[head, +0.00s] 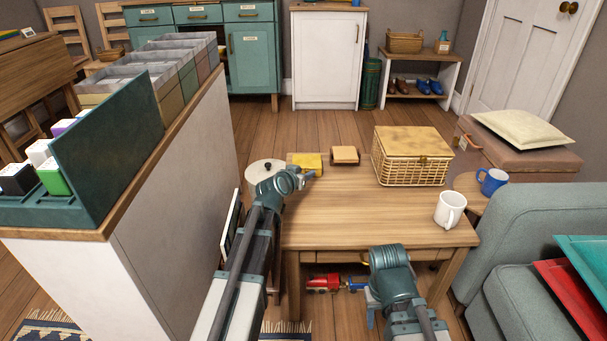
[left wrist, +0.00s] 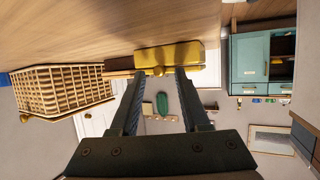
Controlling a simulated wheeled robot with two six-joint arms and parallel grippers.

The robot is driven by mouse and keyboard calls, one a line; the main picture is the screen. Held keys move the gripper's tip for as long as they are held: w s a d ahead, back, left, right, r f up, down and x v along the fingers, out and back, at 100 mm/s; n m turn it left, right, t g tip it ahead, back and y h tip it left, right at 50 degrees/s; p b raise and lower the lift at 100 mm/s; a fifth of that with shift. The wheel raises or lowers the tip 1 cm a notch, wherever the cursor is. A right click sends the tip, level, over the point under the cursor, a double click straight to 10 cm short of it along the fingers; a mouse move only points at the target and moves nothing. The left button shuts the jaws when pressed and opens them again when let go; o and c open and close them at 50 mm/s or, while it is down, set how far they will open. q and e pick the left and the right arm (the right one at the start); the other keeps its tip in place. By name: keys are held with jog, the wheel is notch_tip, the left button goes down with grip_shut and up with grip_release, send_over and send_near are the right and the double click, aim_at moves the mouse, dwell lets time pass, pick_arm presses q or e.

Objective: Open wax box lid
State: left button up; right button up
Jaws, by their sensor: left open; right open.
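A small yellow box (head: 305,162), which looks like the wax box, sits near the far left of the wooden table, its lid seemingly closed. In the left wrist view the yellow box (left wrist: 178,54) shows a round brass knob (left wrist: 158,71) on its near side. My left gripper (head: 311,174) is just in front of it. In the wrist view its open fingers (left wrist: 160,74) point at the box, one on each side of the knob; whether they touch the box I cannot tell. My right gripper (head: 371,308) is open and empty, low at the table's front edge.
A brown block-like box (head: 345,155) stands right of the yellow box, and a wicker basket (head: 411,157) further right. A white mug (head: 449,209) is near the table's right corner. A tall white counter (head: 175,190) borders my left arm. The table's middle (head: 365,210) is clear.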

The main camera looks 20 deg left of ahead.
pick_arm(q)
grip_shut()
dwell(1.3)
